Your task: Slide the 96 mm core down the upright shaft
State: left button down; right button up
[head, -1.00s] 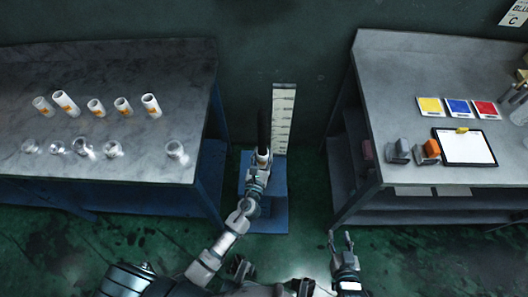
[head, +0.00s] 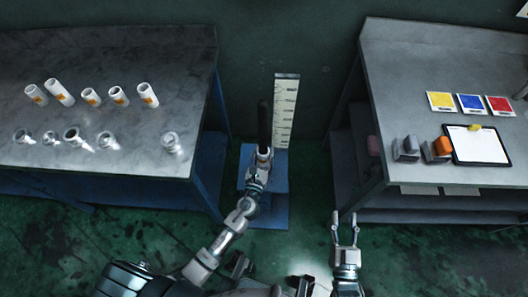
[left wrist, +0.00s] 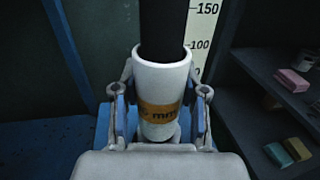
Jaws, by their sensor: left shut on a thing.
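A white core (head: 264,155) with an orange band is around the black upright shaft (head: 264,122). In the left wrist view the core (left wrist: 163,75) is upright and the shaft (left wrist: 164,25) passes into its open top. Its band shows "mm"; the number is not readable. My left gripper (head: 261,165) is shut on the core, with one finger on each side in the left wrist view (left wrist: 160,105). My right gripper (head: 345,224) is open and empty, right of the shaft and over the floor.
A white scale (head: 287,105) stands behind the shaft, above a blue base (head: 270,212). The left table (head: 120,60) holds several white cores and clear rings. The right table (head: 420,75) holds coloured cards, a clipboard (head: 480,145) and small blocks.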

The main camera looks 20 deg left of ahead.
pick_arm(q)
jog(key=c, duration=0.5)
grip_release()
jog(key=shift+c, duration=0.2)
jog(key=s+d, duration=0.1)
jog(key=s, duration=1.1)
jog(key=shift+f, duration=0.15)
